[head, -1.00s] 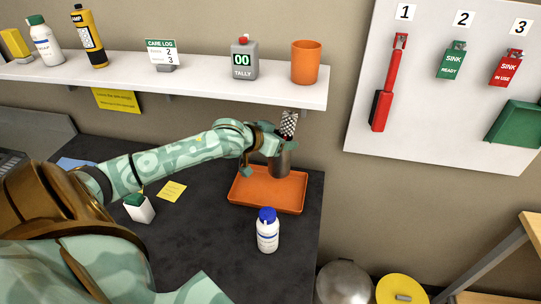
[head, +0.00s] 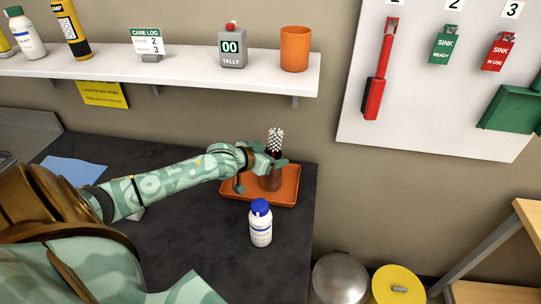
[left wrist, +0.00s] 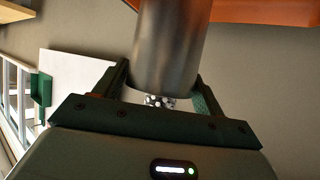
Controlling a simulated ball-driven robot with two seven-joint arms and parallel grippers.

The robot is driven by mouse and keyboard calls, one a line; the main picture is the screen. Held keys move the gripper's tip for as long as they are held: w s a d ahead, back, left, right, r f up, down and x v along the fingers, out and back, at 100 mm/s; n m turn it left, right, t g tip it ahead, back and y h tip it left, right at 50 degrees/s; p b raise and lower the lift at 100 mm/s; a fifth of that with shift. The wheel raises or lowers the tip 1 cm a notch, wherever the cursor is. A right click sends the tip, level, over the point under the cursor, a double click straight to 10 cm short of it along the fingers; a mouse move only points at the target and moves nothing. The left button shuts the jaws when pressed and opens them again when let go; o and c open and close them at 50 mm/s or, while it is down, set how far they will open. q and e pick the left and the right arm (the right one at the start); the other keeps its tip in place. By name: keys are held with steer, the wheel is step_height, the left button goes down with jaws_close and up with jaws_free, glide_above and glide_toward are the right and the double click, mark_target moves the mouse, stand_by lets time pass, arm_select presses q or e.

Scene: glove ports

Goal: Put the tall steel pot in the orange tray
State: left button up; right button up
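The tall steel pot (head: 270,182) is upright, with a dotted black-and-white piece (head: 275,139) showing above it. My left gripper (head: 268,164) is around its upper part. In the left wrist view the pot (left wrist: 170,45) fills the space between the two fingers (left wrist: 160,92), which look closed on its sides. The orange tray (head: 233,190) lies on the dark counter. The pot's lower end shows within the tray's outline; I cannot tell whether it touches the tray floor. An orange edge, likely the tray, shows in the left wrist view (left wrist: 265,12). My right gripper is out of view.
A white bottle with a blue cap (head: 261,226) stands just in front of the tray. A white shelf (head: 180,72) with an orange cup (head: 295,48) and a tally counter (head: 232,47) runs above. The counter's right edge is close to the tray.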

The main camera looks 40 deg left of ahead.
arm_select(q)
steer(key=shift+o, duration=0.9)
steer(key=shift+s+r, duration=0.2)
steer(key=p+v, duration=0.3)
steer(key=v, duration=0.8)
steer(key=shift+s+r, duration=0.15)
steer(key=shift+s, duration=0.1)
